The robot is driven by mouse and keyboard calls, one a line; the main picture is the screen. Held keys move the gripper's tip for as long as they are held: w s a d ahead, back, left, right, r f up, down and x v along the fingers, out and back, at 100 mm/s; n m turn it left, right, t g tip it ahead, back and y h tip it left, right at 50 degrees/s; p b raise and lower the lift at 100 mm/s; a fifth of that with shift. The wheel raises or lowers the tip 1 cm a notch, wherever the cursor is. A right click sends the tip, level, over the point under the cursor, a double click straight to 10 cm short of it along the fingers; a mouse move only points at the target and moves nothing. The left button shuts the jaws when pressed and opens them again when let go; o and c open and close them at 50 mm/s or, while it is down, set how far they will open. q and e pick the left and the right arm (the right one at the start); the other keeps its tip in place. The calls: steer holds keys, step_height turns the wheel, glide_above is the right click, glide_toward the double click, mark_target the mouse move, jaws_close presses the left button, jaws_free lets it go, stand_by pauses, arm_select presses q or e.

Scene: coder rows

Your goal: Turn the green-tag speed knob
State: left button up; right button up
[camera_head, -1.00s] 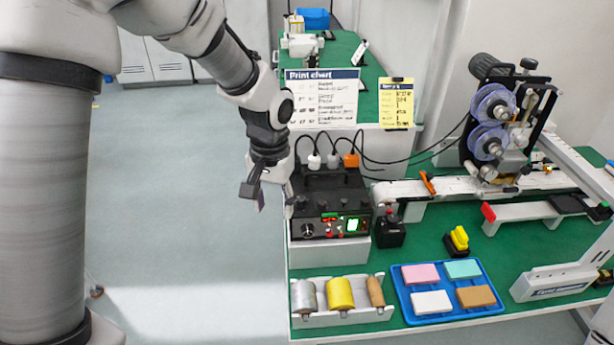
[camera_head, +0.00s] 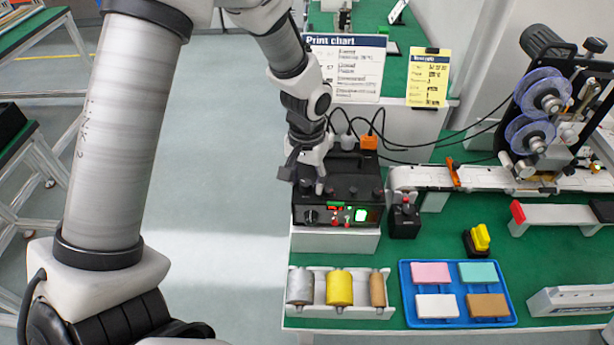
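The black control box (camera_head: 338,207) stands on a white base at the left edge of the green bench. Its front has a round dial (camera_head: 311,216), small red and green parts and a lit green display (camera_head: 361,215). Several dark knobs stand on its top, including a middle one (camera_head: 352,191) and a right one (camera_head: 378,192). Which knob bears the green tag is too small to tell. My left gripper (camera_head: 306,183) points down at the left part of the box top, hiding part of it. Contact and finger gap are unclear. My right gripper is not in view.
A black block with a red button (camera_head: 404,218) stands right of the box. In front are a white roll holder (camera_head: 345,313) and a blue tray (camera_head: 408,318) with colored blocks. A conveyor (camera_head: 480,178) lies behind at right. Cables and a print chart (camera_head: 345,68) are behind the box.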

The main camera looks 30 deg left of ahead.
arm_select(q)
steer(key=shift+s+r, duration=0.15)
steer(key=shift+s, duration=0.1)
steer(key=shift+c, duration=1)
steer(key=shift+s+r, duration=0.1)
jaws_close()
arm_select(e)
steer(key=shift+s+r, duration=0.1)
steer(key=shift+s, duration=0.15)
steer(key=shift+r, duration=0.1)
arm_select(q)
steer(key=shift+r+m+p, duration=0.1)
steer(key=shift+m+p, duration=0.8)
steer(key=m+p, duration=0.2)
steer(key=m, duration=0.1)
steer(key=shift+p, duration=0.4)
steer(key=m+p, duration=0.3)
steer(key=m, duration=0.1)
steer(key=shift+a+m, duration=0.1)
steer(key=shift+m, duration=0.2)
steer(key=shift+m+p, duration=0.75)
steer(key=shift+m, duration=0.45)
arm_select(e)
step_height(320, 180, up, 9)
arm_select(q)
steer(key=shift+f, duration=0.25)
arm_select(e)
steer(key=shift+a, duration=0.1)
